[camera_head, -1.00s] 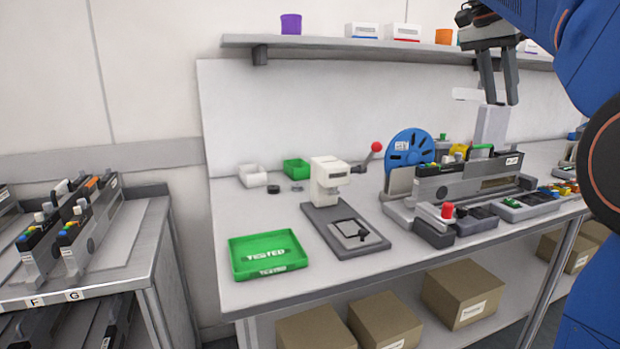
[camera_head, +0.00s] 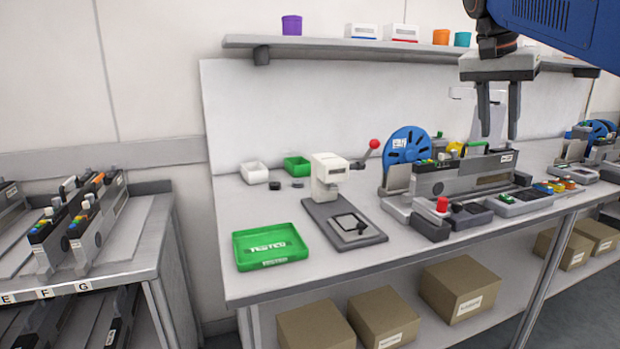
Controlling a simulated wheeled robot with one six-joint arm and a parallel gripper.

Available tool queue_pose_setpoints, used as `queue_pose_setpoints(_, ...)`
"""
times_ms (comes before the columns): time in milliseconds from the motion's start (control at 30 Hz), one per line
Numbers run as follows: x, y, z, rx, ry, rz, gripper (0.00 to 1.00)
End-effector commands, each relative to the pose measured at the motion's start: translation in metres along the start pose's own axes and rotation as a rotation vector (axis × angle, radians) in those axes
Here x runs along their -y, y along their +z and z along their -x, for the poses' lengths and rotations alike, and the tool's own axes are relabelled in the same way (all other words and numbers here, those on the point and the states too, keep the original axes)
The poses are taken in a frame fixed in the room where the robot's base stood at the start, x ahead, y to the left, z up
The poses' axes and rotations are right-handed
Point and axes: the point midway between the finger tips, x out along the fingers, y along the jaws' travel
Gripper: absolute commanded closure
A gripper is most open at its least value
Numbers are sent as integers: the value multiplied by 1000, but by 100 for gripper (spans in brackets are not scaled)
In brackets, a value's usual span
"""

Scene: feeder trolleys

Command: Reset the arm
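My gripper (camera_head: 498,128) hangs from my blue arm at the upper right, fingers pointing down. Its two dark fingers are apart with nothing between them. In the picture it overlaps the back panel and a light grey upright block, above the feeder machine (camera_head: 465,177) with the blue reel (camera_head: 408,146). It appears clear of the bench and touches nothing that I can see.
The workbench (camera_head: 300,291) holds a green "TESTED" tray (camera_head: 270,246), a white press (camera_head: 328,176) with a red-knobbed lever, and small bins. A shelf (camera_head: 340,46) with cups and boxes runs behind. A feeder trolley (camera_head: 120,268) stands at left; cardboard boxes (camera_head: 460,290) sit below.

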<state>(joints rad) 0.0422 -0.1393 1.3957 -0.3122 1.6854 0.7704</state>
Motion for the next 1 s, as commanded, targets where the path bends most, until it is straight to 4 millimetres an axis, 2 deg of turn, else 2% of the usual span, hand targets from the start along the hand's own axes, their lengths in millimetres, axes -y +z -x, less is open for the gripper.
queue_pose_setpoints(367,-33,118,-80,-1,-150,343,68)
queue_pose_setpoints(567,-53,187,-134,-15,-231,505,68)
queue_pose_setpoints(800,-78,271,-208,-45,-323,676,68)
queue_pose_setpoints(1000,-94,324,-256,-71,-376,772,68)
